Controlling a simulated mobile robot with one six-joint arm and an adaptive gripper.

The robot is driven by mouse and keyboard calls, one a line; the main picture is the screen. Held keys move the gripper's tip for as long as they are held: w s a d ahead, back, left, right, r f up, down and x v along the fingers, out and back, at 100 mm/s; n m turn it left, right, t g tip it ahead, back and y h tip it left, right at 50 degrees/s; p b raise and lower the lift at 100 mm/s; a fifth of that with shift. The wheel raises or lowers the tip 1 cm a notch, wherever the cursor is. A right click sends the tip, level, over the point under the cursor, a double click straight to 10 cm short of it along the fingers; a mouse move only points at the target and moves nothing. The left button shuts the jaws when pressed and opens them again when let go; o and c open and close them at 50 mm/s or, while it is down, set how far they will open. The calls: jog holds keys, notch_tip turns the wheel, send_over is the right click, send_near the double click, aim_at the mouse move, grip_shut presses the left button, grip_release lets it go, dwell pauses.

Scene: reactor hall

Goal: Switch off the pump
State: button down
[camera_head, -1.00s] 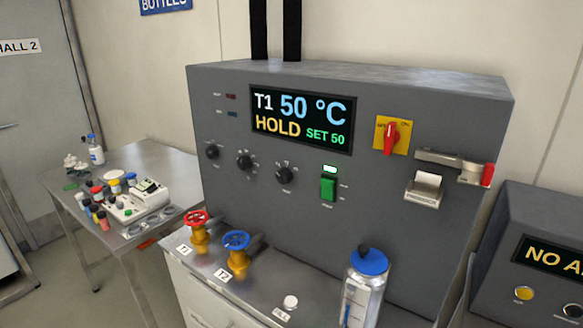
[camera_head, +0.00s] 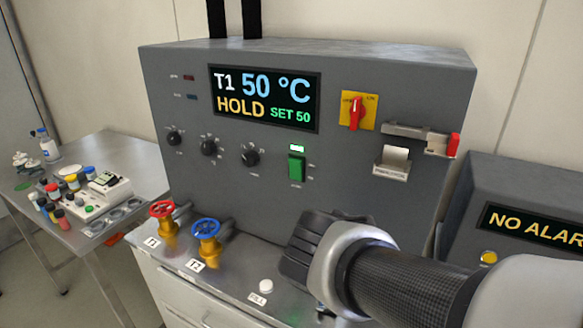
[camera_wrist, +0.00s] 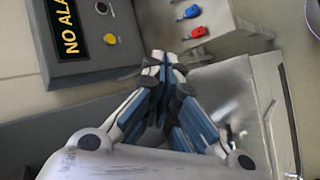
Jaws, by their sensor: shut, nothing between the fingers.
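The reactor unit's front panel (camera_head: 340,190) faces me. A green rocker switch (camera_head: 296,168) sits at its middle right, with a lit green lamp (camera_head: 297,148) above it. The small print by the switch is too small to read, so I cannot confirm it is the pump's. My gripper (camera_head: 308,250) is in front of the panel, below the switch and apart from it. In the wrist view, my gripper (camera_wrist: 165,62) is shut with nothing between its fingertips. The switch is not visible in the wrist view.
A red valve (camera_head: 162,212) and a blue valve (camera_head: 207,232) stand left of my gripper. A red rotary switch (camera_head: 355,112) and a red-ended lever (camera_head: 453,145) are higher right. The "NO ALARM" box (camera_head: 515,190) is at right. A side table (camera_head: 120,150) is at left.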

jog(key=w+a+r+n+t+h, duration=0.25)
jog(key=w+a+n+t, duration=0.2)
jog(key=w+a, duration=0.5)
jog(key=w+a+r+n+t+y, duration=0.1)
jog(key=a+t, duration=0.3)
jog(key=a, duration=0.6)
jog(key=w+a+r+n+t+y, duration=0.1)
jog(key=a+t, duration=0.4)
jog(key=a, duration=0.5)
jog(key=shift+w+r+n+y+b, duration=0.35)
jog(key=shift+w+n+y, duration=0.15)
jog(key=shift+n+y, duration=0.45)
jog(key=shift+t, duration=0.25)
